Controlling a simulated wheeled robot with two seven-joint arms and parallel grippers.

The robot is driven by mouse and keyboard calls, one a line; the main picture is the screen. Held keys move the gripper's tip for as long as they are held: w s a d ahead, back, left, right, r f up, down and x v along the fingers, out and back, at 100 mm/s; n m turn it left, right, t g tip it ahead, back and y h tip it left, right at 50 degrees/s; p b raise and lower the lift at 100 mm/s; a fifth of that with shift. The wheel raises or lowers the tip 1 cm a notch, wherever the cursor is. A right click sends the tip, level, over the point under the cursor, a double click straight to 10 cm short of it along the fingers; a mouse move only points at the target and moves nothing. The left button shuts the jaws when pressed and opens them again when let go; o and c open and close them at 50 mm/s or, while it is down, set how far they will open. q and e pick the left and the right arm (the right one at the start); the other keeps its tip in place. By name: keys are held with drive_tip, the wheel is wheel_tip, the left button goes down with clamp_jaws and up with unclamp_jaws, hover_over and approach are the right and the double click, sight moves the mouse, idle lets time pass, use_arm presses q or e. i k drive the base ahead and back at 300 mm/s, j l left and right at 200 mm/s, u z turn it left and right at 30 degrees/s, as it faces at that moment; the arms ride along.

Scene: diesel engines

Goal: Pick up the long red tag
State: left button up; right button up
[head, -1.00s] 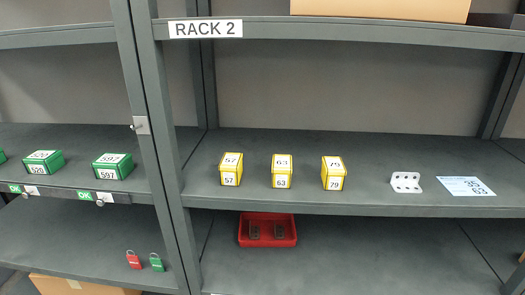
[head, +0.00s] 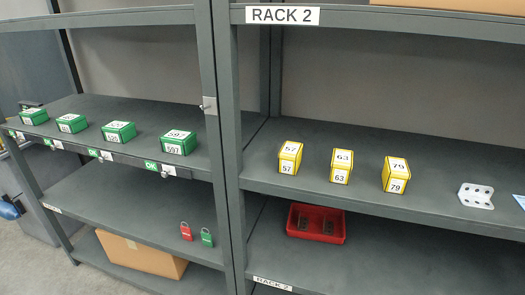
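A small red piece with a loop on top (head: 186,233), like a padlock or tag, stands on the lower shelf of the left rack. It is the only small red piece of this kind in view; I cannot tell whether it is the long red tag. A similar green piece (head: 207,238) stands just to its right. Neither of my grippers is in view.
Green boxes (head: 179,143) line the left rack's upper shelf, with tags hanging along its edge. Yellow boxes (head: 339,166), a white holed plate (head: 476,196) and a red tray (head: 333,234) are on the right rack. A post (head: 226,150) separates the racks. A cardboard box (head: 142,256) sits below.

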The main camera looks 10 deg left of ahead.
sight(186, 231)
drive_tip(key=i+j+u, duration=0.1)
drive_tip(key=u, duration=0.25)
drive_tip(key=i+u, duration=0.15)
drive_tip(key=u, duration=0.2)
drive_tip(key=i+j+u, duration=0.1)
drive_tip(key=u, duration=0.25)
drive_tip(key=i, duration=0.05)
